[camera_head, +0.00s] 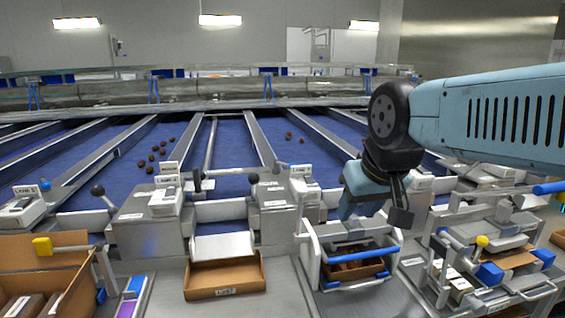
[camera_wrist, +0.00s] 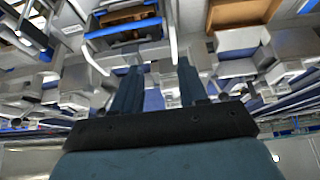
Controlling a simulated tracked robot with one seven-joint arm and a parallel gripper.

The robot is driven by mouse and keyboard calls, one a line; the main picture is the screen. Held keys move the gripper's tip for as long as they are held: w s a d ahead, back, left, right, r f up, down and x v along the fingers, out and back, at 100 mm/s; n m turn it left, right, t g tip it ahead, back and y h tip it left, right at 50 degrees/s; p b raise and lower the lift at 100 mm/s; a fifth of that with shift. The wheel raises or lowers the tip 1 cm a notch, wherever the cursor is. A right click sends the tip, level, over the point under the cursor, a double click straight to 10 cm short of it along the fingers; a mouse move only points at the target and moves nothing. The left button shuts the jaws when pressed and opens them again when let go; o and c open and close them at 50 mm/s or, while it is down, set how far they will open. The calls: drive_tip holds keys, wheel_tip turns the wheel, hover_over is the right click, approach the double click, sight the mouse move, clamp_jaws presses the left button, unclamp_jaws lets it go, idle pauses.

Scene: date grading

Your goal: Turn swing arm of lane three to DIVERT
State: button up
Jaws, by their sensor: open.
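Lane signs stand on grey housings along the sorting line, but their lettering is too small to read surely. A swing lever with a black knob (camera_head: 254,179) rises by the middle housing (camera_head: 275,222). Another knobbed lever (camera_head: 98,191) stands farther left. I cannot tell which is lane three's swing arm, nor its setting; my arm hides part of the line to the right. My gripper (camera_head: 349,210) hangs over the line, right of the middle housing. In the wrist view my gripper (camera_wrist: 158,82) has two teal fingers spread apart with nothing between them.
A blue-handled metal frame (camera_head: 362,284) with a box stands below my gripper. A cardboard tray (camera_head: 225,292) sits left of it. Blue lanes (camera_head: 230,145) carry several dates. More housings and a yellow-knobbed lever (camera_head: 481,241) crowd the right.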

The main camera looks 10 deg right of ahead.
drive_tip(key=shift+o, duration=0.7)
drive_tip(key=w+a+r+n+g, duration=0.1)
drive_tip(key=w+r+n+g, duration=0.3)
drive_tip(key=w, duration=1.3)
drive_tip(key=w+a+r+n, duration=0.15)
drive_tip(key=w+r, duration=0.35)
drive_tip(key=w, duration=1.1)
drive_tip(key=w+f+n+g, duration=0.1)
drive_tip(key=w+f+n, duration=0.25)
drive_tip(key=w, duration=0.75)
drive_tip(key=shift+m+h, duration=0.4)
drive_tip(key=shift+m, duration=0.1)
drive_tip(key=f, duration=0.4)
drive_tip(key=d+f, duration=0.1)
drive_tip(key=f, duration=0.4)
drive_tip(key=w+f, duration=0.1)
drive_tip(key=f, duration=0.3)
drive_tip(key=shift+d+f, duration=0.25)
drive_tip(key=shift+d, duration=0.15)
drive_tip(key=shift+c, duration=0.5)
